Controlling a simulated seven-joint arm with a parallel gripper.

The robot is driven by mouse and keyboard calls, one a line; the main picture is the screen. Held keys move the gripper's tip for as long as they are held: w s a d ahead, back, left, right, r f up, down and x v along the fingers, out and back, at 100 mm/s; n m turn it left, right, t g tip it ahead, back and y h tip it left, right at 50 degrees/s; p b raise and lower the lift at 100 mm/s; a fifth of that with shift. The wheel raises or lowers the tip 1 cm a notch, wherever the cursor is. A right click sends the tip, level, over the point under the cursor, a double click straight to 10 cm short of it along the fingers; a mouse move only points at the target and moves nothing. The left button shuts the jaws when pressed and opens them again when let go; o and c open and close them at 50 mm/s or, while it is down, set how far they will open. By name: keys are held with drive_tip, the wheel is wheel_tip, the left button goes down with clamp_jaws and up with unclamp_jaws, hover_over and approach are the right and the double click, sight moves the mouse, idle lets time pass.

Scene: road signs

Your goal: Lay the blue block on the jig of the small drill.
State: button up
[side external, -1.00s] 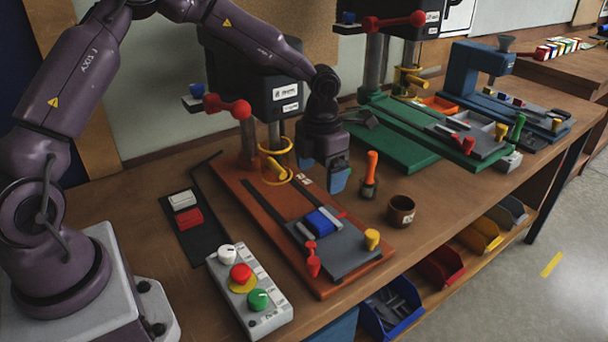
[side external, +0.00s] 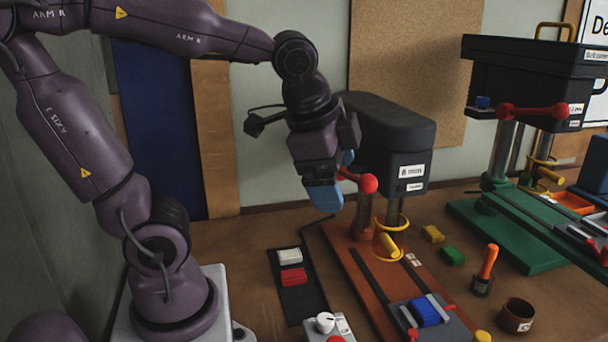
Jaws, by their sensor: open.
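The blue block (side external: 425,311) lies flat on the grey jig (side external: 450,327), between two light grey rails. The jig is on the red-brown base (side external: 360,286) of the nearer drill (side external: 393,135), which has a dark head, red lever and yellow ring. My gripper (side external: 335,180), with blue fingers, is raised in the air left of the drill head. It is open and empty, well apart from the blue block. The lower part of the jig is cut off by the picture's edge.
A white block (side external: 289,256) and a red block (side external: 292,276) lie on a dark strip. Yellow (side external: 432,233) and green (side external: 452,256) blocks lie right of the drill. An orange-handled tool (side external: 486,268) and brown cup (side external: 515,316) stand nearby. A larger drill (side external: 530,90) with a green base stands right.

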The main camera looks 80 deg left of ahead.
drive_tip(key=s+n, duration=0.1)
drive_tip(key=n, duration=0.1)
drive_tip(key=s+n+t+h, duration=0.1)
drive_tip(key=s+n, duration=0.2)
drive_tip(key=n, duration=0.1)
drive_tip(key=shift+s+d+r+h, duration=0.15)
drive_tip(key=shift+s+d+h, duration=0.1)
drive_tip(key=shift+d+h, duration=0.05)
idle(1.0)
